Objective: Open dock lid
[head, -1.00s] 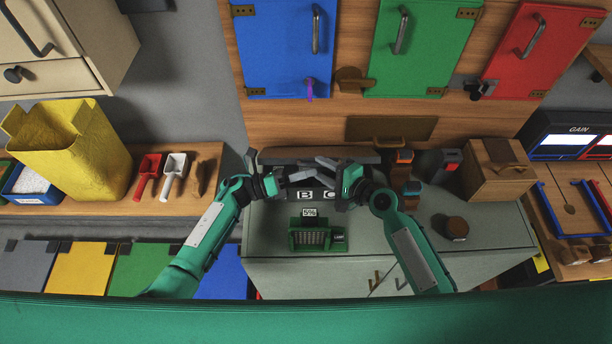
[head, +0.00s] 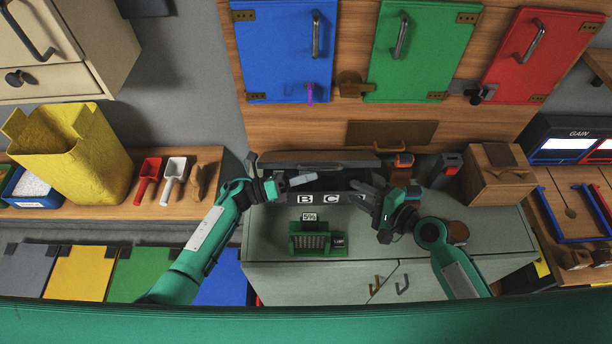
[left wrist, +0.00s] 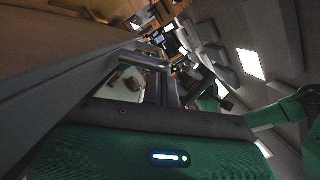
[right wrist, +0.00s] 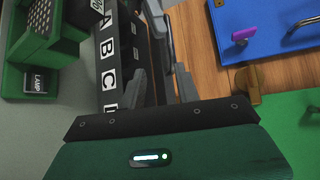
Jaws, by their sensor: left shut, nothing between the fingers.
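The grey dock (head: 330,198) stands at the back of the grey cabinet, with white letter labels on its front. Its dark lid (head: 318,157) is along the top, with a bar at its front edge; how far it is raised I cannot tell. My left gripper (head: 313,178) is shut and empty, just in front of the lid's bar. A metal bar (left wrist: 147,60) shows close by in the left wrist view. My right gripper (head: 364,194) is open and empty at the right end of the dock's front; its fingers (right wrist: 160,85) are apart beside the labels (right wrist: 106,60).
A green holder (head: 318,240) stands in front of the dock. An orange-topped item (head: 403,160), a dark item with a red part (head: 447,168) and a wooden box (head: 497,180) stand to the right. Blue, green and red doors hang above. The cabinet's front right top is partly clear.

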